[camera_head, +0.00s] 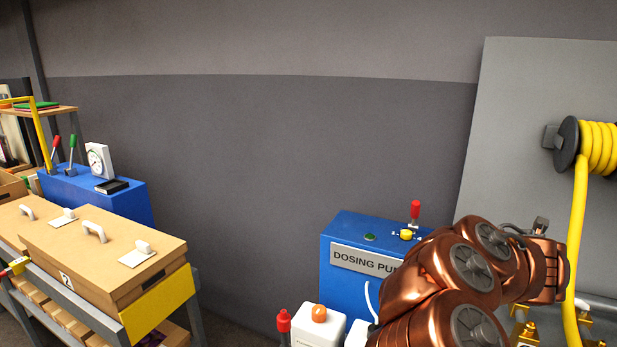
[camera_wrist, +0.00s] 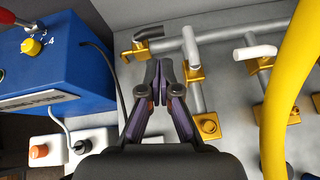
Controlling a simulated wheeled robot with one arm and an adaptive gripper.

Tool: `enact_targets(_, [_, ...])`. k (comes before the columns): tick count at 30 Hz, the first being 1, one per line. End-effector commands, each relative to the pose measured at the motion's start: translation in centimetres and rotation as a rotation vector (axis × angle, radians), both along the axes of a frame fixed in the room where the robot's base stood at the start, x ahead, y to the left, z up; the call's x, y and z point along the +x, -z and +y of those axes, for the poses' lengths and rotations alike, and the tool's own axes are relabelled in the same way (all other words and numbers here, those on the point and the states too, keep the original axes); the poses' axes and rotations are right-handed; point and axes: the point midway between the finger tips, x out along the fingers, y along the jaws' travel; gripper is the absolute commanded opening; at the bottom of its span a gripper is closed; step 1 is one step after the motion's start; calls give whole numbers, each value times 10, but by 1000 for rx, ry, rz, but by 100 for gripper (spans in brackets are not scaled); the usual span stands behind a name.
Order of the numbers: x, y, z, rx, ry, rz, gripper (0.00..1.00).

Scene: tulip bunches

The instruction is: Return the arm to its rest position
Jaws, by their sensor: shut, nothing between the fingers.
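My arm (camera_head: 470,270) is copper-coloured and folded in the lower right of the head view, in front of the blue dosing pump box. My gripper (camera_wrist: 160,68) shows in the wrist view with its dark fingers together at the tips, shut and empty. It points toward a grey panel with pipes and brass valves. In the head view the gripper's fingers cannot be made out.
The blue dosing pump (camera_head: 345,245) has a red-handled lever. A yellow hose (camera_head: 578,230) hangs from a reel at right; it is also close in the wrist view (camera_wrist: 285,90). Brass valves (camera_wrist: 207,125) line the pipes. Wooden boxes (camera_head: 100,255) stand at left.

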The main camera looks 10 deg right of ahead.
Motion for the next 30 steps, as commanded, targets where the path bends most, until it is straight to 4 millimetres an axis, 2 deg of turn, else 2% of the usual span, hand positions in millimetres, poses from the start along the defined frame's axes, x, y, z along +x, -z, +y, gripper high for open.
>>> enact_targets(1, [2, -23, 3, 13, 63, -78, 0])
enact_targets(3, [-3, -51, 3, 50, 179, -196, 0])
enact_targets(6, [-18, -82, 6, 129, 349, -363, 0])
enact_targets(9, [-40, -99, 11, 236, 521, -514, 0])
enact_targets(13, [-72, -104, 27, 406, 739, -679, 0])
enact_targets(17, [-104, -87, 53, 598, 964, -790, 0])
enact_targets(20, [-130, -63, 82, 748, 1149, -833, 0])
enact_targets(23, [-155, -34, 119, 886, 1340, -830, 0])
enact_targets(30, [-220, 29, 234, 1106, 1781, -662, 0])
